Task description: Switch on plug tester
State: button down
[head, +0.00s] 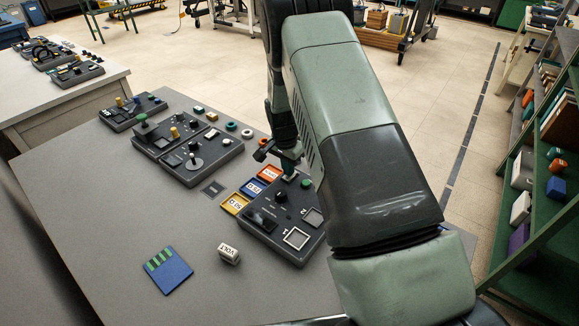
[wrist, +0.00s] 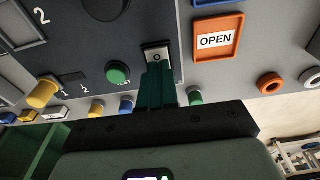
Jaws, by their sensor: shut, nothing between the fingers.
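The plug tester (head: 267,220) is a dark grey panel on the table, with square sockets marked 1 and 2, a black knob and a green button (head: 307,183). The wrist view shows the panel close up (wrist: 85,50), with its green button (wrist: 117,72). A small switch (wrist: 157,53) marked O in a dark frame sits to the right of that button. My gripper (wrist: 160,72) is shut and empty, with its fingertips at the switch and partly covering it. I cannot tell whether they touch it. In the head view my gripper (head: 289,170) is over the panel's far edge.
Orange OPEN (wrist: 215,40), blue and yellow (head: 235,204) label tiles lie beside the tester. A VOLT block (head: 229,254) and a blue card (head: 168,270) lie in front on the table. Other control panels (head: 188,150) stand at the back left.

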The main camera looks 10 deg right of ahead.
jog(key=shift+r, duration=0.1)
notch_tip(320, 180, up, 14)
jog(key=s+a, duration=0.1)
jog(key=shift+s+a, duration=0.25)
jog(key=shift+a, duration=0.05)
dwell(0.3)
jog(key=shift+w+d, duration=0.5)
jog(key=shift+d, duration=0.1)
jog(key=f, duration=0.4)
jog(key=w+d+f, duration=0.1)
jog(key=f, duration=0.9)
jog(key=shift+w+d, duration=0.25)
jog(key=shift+w, duration=0.05)
